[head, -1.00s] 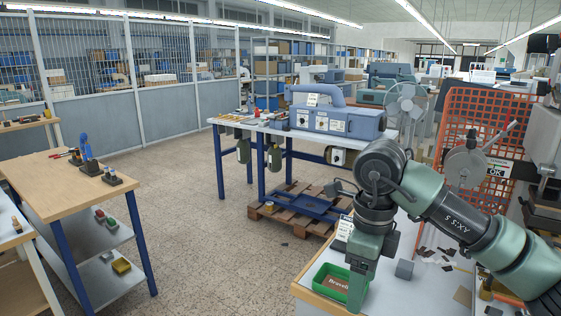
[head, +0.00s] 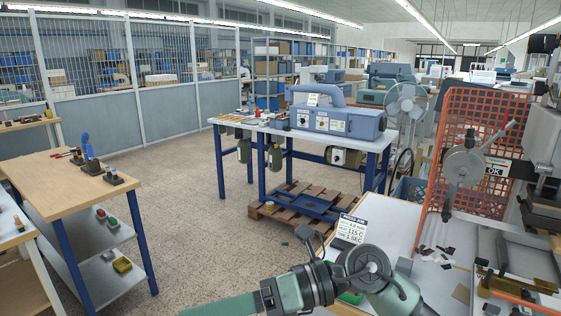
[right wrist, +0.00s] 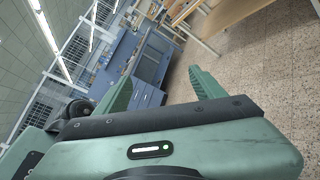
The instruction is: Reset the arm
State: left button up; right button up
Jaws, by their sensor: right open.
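My right arm lies low across the front of the head view, its green and black links over the near edge of the white worktop (head: 398,222). Its gripper is out of sight there. In the right wrist view my right gripper (right wrist: 163,66) is open, with its two green fingers spread apart. Nothing shows between the fingers; beyond them are the speckled floor and distant furniture. My left gripper is in no view.
A settings card (head: 351,229) stands behind my arm, and a green tray (head: 351,298) is mostly hidden. A grey cube (head: 404,266), dark scraps and an orange mesh guard (head: 440,180) are on the right.

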jog(key=w+d+r+m+t+y, duration=0.1)
jog(key=w+d+r+m+t, duration=0.35)
jog(key=m+t, duration=0.6)
jog(key=w+d+r+m+t+y, duration=0.25)
jog(key=w+d+m+t, duration=0.25)
jog(key=m+t, duration=0.6)
jog(key=w+d+f+m+h, duration=0.2)
jog(key=d+f+m+h, duration=1.3)
jog(key=f+m+h, duration=0.35)
jog(key=s+d+f+m+g+h, duration=0.1)
jog(key=s+d+f+m+g, duration=0.1)
jog(key=s+f+g, duration=0.4)
jog(key=s+d+f+m+g, duration=0.1)
jog(key=s+d+f+m, duration=0.15)
jog(key=f, duration=0.65)
jog(key=s+d+f+g, duration=0.1)
jog(key=s+f+g, duration=0.3)
jog(key=s, duration=0.5)
jog(key=s+d+f+g, duration=0.1)
jog(key=s+f+g, duration=0.35)
jog(key=s, duration=0.45)
notch_tip(320, 180, down, 27)
jog(key=s, duration=0.1)
jog(key=s+d+f+g, duration=0.1)
jog(key=s+d+f, duration=0.1)
jog(key=s+f, duration=1.3)
jog(key=shift+s+d+f, duration=0.15)
jog(key=shift+s+d, duration=0.1)
jog(key=shift+s, duration=0.6)
